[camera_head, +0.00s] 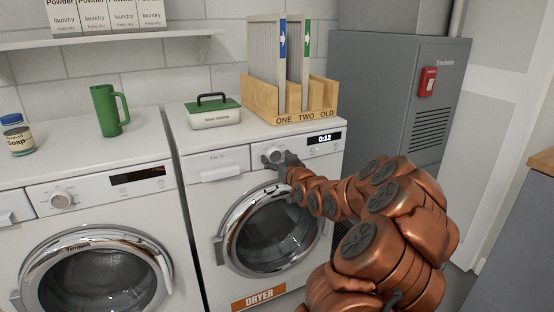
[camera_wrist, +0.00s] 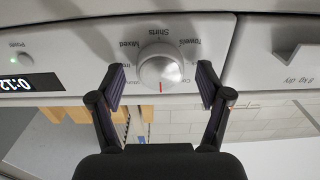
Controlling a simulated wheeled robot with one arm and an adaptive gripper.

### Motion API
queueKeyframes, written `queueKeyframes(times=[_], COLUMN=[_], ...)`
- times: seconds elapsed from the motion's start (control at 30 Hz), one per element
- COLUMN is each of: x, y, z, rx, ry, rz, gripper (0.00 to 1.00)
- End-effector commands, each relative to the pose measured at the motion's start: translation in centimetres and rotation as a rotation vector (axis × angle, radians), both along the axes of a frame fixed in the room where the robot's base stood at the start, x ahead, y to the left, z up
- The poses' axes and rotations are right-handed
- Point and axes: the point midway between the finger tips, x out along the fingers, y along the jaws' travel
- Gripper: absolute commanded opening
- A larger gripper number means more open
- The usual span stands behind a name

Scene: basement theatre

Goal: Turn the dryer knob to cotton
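The dryer knob (camera_wrist: 163,69) is a round silver dial on the white panel, near the middle of the wrist view, which is upside down. Its red mark points to the bottom of that picture. Labels around it include "Towels", "Shirts" and "Mixed"; one at the lower right starting with "Co" is partly hidden. My gripper (camera_wrist: 160,84) is open, one finger on each side of the knob, with gaps to it. In the head view my gripper (camera_head: 283,162) is at the panel of the dryer (camera_head: 215,185), partly covering the knob (camera_head: 273,155). The display (camera_head: 324,138) reads 0:12.
A second machine (camera_head: 100,205) stands at the left with a green mug (camera_head: 108,110) on top. A green-lidded box (camera_head: 213,112) and a wooden rack (camera_head: 262,96) stand on the dryer. A grey cabinet (camera_head: 400,105) is at the right.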

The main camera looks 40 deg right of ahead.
Motion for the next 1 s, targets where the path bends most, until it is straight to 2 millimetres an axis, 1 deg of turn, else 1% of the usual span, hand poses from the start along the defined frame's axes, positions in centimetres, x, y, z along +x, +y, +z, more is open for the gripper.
queueKeyframes(times=[0.03, 0.07, 0.53, 0.77, 1.0], x=[-0.01, -0.01, -0.03, -0.03, -0.02], y=[-0.01, -0.01, -0.01, -0.01, -0.02], z=[0.0, 0.0, -0.01, 0.09, 0.28], rx=[0.0, 0.0, 0.0, 0.018, 0.123], ry=[0.0, 0.0, 0.0, -0.005, -0.041], rz=[0.0, 0.0, 0.0, 0.0, -0.001], gripper=[0.7, 0.66, 0.17, 0.17, 0.17])
